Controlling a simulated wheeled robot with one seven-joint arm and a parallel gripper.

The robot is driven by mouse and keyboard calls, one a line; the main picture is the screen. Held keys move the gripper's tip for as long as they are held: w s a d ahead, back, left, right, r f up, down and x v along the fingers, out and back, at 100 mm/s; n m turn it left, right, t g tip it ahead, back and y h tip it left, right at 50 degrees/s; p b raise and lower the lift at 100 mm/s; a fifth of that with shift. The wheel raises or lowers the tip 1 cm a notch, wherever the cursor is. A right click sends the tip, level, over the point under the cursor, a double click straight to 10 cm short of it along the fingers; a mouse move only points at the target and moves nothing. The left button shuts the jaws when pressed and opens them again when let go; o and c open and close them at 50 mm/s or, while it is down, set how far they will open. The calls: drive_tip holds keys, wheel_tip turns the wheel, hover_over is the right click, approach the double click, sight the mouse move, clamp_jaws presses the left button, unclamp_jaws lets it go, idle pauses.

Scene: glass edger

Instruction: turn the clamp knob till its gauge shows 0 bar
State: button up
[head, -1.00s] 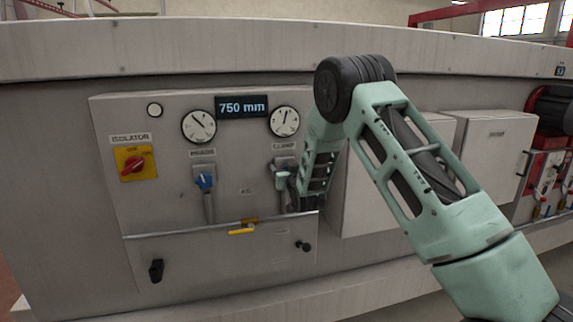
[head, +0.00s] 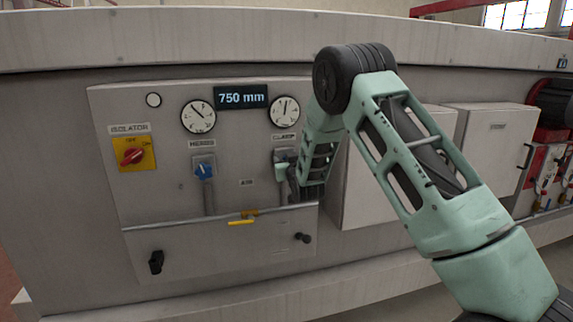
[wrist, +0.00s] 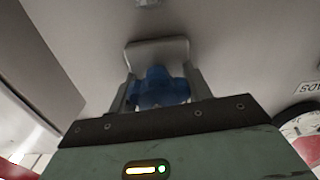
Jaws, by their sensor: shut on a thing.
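The clamp knob (wrist: 160,88) is blue and sits between my gripper's two fingers in the wrist view. My gripper (wrist: 162,92) is shut on it. In the head view, my gripper (head: 284,172) is at the panel below the clamp gauge, and my wrist hides the knob there. The clamp gauge (head: 285,110) is a round white dial with a dark needle pointing nearly straight up. Its numbers are too small to read. The clamp label (head: 284,138) under it is partly covered.
To the left are another gauge (head: 198,116) with a blue knob (head: 204,170) below it, a display (head: 241,96) reading 750 mm, and a red isolator switch (head: 133,156). Grey boxes (head: 490,150) stand to the right of the panel.

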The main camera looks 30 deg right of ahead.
drive_tip(key=n+b, duration=0.1)
drive_tip(key=b, duration=0.1)
drive_tip(key=n+b, duration=0.2)
drive_tip(key=b, duration=0.1)
drive_tip(key=shift+a+f, duration=0.15)
drive_tip(key=shift+f, duration=0.2)
drive_tip(key=n+b, duration=0.4)
drive_tip(key=b, duration=0.1)
drive_tip(key=shift+n, duration=0.4)
drive_tip(key=n+b, duration=0.4)
drive_tip(key=shift+a, duration=0.1)
drive_tip(key=n+b, duration=0.4)
drive_tip(key=n, duration=0.1)
drive_tip(key=shift+w, duration=0.1)
drive_tip(key=n+b, duration=0.3)
drive_tip(key=shift+f+n, duration=0.15)
drive_tip(key=shift+n, duration=0.15)
drive_tip(key=n+b, duration=0.3)
drive_tip(key=shift+f+n, duration=0.1)
drive_tip(key=shift+n, duration=0.3)
drive_tip(key=n+b, duration=0.3)
drive_tip(key=shift+f+b, duration=0.1)
drive_tip(key=shift+b, duration=0.2)
drive_tip(key=n+b, duration=0.3)
drive_tip(key=n, duration=0.1)
drive_tip(key=shift+n+b, duration=0.3)
drive_tip(key=shift+d+r, duration=0.2)
